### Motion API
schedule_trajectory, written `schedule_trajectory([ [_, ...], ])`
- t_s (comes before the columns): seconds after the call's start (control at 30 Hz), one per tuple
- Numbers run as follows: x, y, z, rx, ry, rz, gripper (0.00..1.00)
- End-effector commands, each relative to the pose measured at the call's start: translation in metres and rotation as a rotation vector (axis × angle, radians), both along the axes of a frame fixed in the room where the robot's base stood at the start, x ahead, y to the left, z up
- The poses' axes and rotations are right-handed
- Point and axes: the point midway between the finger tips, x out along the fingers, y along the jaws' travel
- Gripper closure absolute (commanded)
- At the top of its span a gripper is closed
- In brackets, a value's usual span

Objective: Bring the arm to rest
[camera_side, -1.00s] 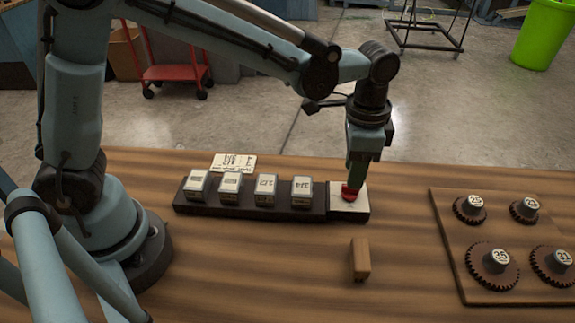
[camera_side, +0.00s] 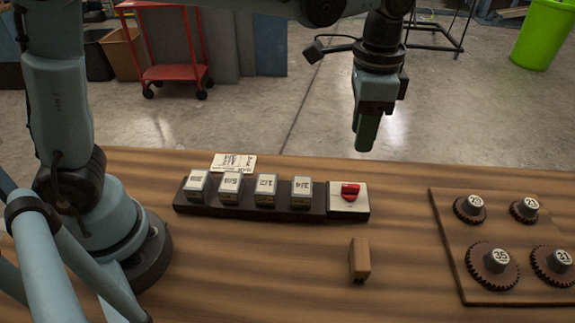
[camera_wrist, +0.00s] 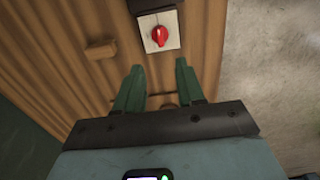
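My gripper (camera_side: 366,133) hangs in the air above the table's far edge, up from the red knob and clear of it. In the wrist view my gripper (camera_wrist: 158,90) has its two green fingers apart with nothing between them. The red knob (camera_side: 350,190) sits on a white plate (camera_side: 340,204) at the right end of a dark base (camera_side: 260,208). The red knob also shows in the wrist view (camera_wrist: 160,36), beyond the fingertips.
Several white-topped blocks (camera_side: 265,187) stand in a row on the dark base. A paper card (camera_side: 233,163) lies behind them. A small wooden block (camera_side: 360,259) stands in front. A board with numbered gears (camera_side: 500,240) is at right. The air around the gripper is clear.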

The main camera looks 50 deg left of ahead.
Motion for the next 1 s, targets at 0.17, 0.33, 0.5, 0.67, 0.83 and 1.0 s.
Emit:
schedule_trajectory([
  [0.17,-0.005,0.016,0.005,-0.016,-0.037,0.054,0.62],
  [0.33,-0.019,0.053,0.011,-0.059,-0.138,0.194,0.62],
  [0.5,-0.039,0.090,0.011,-0.108,-0.255,0.351,0.62],
  [0.67,-0.060,0.121,0.004,-0.153,-0.367,0.496,0.62],
  [0.83,-0.082,0.149,-0.010,-0.199,-0.480,0.635,0.62],
  [1.0,-0.095,0.164,-0.022,-0.231,-0.558,0.727,0.62],
])
